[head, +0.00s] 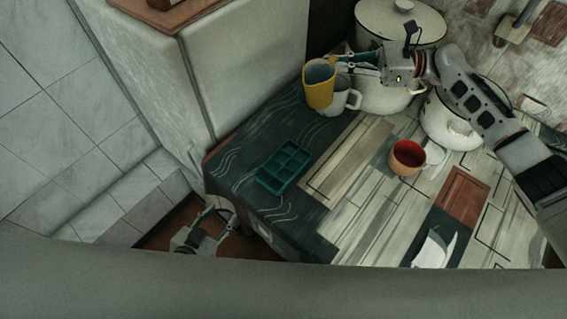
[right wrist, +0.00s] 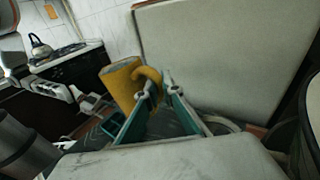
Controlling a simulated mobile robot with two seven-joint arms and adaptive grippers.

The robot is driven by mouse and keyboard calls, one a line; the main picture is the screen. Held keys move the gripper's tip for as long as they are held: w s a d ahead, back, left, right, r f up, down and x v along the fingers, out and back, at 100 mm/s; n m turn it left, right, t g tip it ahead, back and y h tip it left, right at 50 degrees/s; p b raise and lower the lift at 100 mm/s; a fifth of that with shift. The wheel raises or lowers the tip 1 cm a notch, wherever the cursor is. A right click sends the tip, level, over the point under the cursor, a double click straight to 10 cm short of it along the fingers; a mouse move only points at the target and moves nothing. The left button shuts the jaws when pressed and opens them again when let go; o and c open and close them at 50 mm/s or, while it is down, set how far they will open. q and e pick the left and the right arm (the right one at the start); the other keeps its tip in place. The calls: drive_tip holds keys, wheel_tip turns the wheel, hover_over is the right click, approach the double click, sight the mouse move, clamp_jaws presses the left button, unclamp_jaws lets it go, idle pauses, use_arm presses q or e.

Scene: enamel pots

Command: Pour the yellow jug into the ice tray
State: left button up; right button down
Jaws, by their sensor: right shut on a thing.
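The yellow jug (head: 319,92) is at the back of the table in the head view, beside a white mug. My right gripper (head: 338,62) is shut on its handle, which shows between the fingers in the right wrist view (right wrist: 150,78). The jug looks roughly upright and seems to be off the table; its contents are not clear. The teal ice tray (head: 284,167) lies on the dark cloth, nearer than the jug and to its left. My left gripper (head: 221,213) is open and empty, low beyond the table's left edge.
The white mug (head: 347,97) stands right by the jug. Large enamel pots (head: 453,122) stand behind and to the right. A red-orange mug (head: 408,158) is at mid-table. A pale cabinet wall (head: 235,70) rises at the left. The cloth around the tray is clear.

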drive_tip(key=shift+s+r, duration=0.1)
drive_tip(key=shift+s, duration=0.05)
drive_tip(key=shift+a+f, duration=0.15)
drive_tip(key=shift+f, duration=0.1)
drive_tip(key=shift+p, duration=0.3)
drive_tip(key=shift+s+a+f+n+h, duration=0.1)
drive_tip(key=shift+s+f+n+h, duration=0.1)
drive_tip(key=shift+n+h, duration=0.15)
